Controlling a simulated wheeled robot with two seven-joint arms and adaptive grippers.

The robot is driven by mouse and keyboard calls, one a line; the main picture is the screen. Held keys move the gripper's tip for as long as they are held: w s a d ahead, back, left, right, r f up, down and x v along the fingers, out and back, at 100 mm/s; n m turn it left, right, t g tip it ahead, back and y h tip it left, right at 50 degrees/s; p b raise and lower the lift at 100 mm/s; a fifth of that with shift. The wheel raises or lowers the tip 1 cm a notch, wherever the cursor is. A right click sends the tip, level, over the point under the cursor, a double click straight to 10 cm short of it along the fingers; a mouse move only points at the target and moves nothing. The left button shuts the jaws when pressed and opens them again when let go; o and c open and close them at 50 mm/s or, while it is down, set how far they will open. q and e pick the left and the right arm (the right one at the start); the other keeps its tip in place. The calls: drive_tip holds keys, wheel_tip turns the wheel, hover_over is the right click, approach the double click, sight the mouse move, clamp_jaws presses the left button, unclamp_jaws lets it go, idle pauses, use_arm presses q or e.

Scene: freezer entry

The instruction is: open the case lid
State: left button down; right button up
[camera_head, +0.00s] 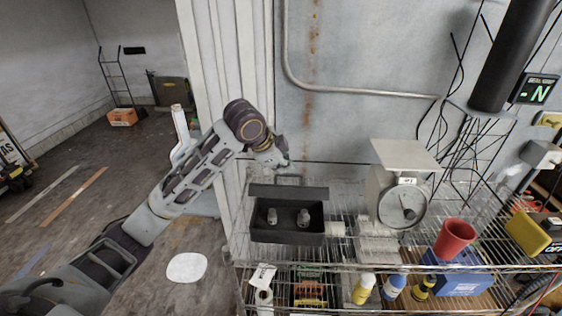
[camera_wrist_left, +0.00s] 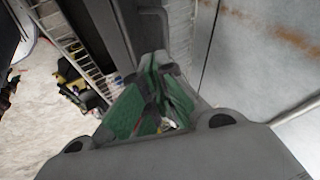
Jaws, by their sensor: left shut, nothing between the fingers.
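The dark case (camera_head: 287,238) sits on the wire shelf, and its inside shows two small pale objects (camera_head: 287,216). Its lid (camera_head: 289,192) stands raised along the back edge, with a handle at its top. My left gripper (camera_head: 284,166) is just behind and above the lid, near the handle. In the left wrist view its green fingers (camera_wrist_left: 158,88) are shut and empty, close to a dark part that looks like the lid (camera_wrist_left: 150,22). Whether they touch it I cannot tell. My right gripper is not in view.
On the wire shelf (camera_head: 345,262), a scale (camera_head: 385,203) stands right of the case, with a red cup (camera_head: 455,238) farther right. Bottles (camera_head: 363,288) stand below. A wall is close behind; open floor lies left.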

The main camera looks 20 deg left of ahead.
use_arm(q)
drive_tip(key=shift+p+x, duration=0.5)
drive_tip(key=shift+x, duration=2.65)
drive_tip(key=shift+w, duration=0.1)
drive_tip(key=shift+w+a+r, duration=0.15)
drive_tip(key=shift+w, duration=0.25)
drive_tip(key=shift+w+a+r, duration=0.1)
drive_tip(key=shift+w+a, duration=0.05)
drive_tip(key=shift+w, duration=0.3)
drive_tip(key=shift+w+a+r, duration=0.1)
drive_tip(key=shift+w+a, duration=0.15)
drive_tip(key=shift+w, duration=0.7)
drive_tip(key=shift+w+a, duration=0.25)
drive_tip(key=shift+w, duration=0.7)
drive_tip(key=shift+r, duration=0.15)
